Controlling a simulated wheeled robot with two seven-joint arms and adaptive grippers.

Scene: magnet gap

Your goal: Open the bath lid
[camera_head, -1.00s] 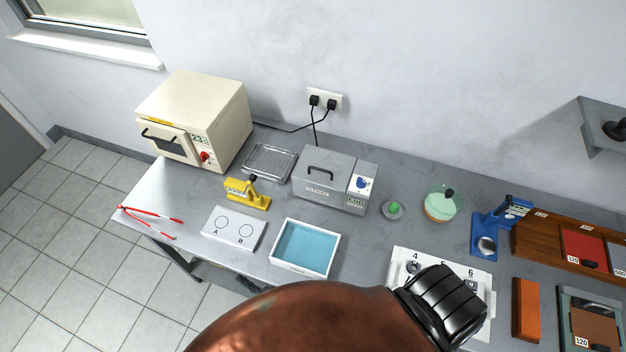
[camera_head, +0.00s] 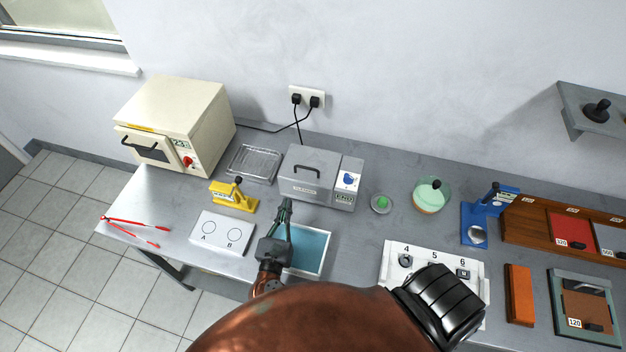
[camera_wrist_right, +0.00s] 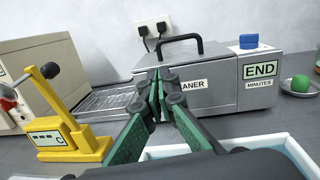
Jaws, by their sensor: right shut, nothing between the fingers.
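The bath is a grey box (camera_head: 318,198) labelled as a cleaner, standing on the bench by the wall. Its flat lid (camera_head: 326,160) is down and carries a black arched handle (camera_head: 306,170); the handle also shows in the wrist view (camera_wrist_right: 180,40). My right gripper (camera_head: 285,203) is in front of the bath, over the blue-lined tray, with its fingers pointing towards the bath front. It is shut and empty, and in the wrist view its green-padded fingertips (camera_wrist_right: 160,80) cover part of the bath front, below the handle. My left gripper is out of view.
A white tray with blue inside (camera_head: 322,262) lies under my right gripper. A yellow press (camera_head: 233,199), a wire basket (camera_head: 254,163) and a cream oven (camera_head: 178,120) stand left.

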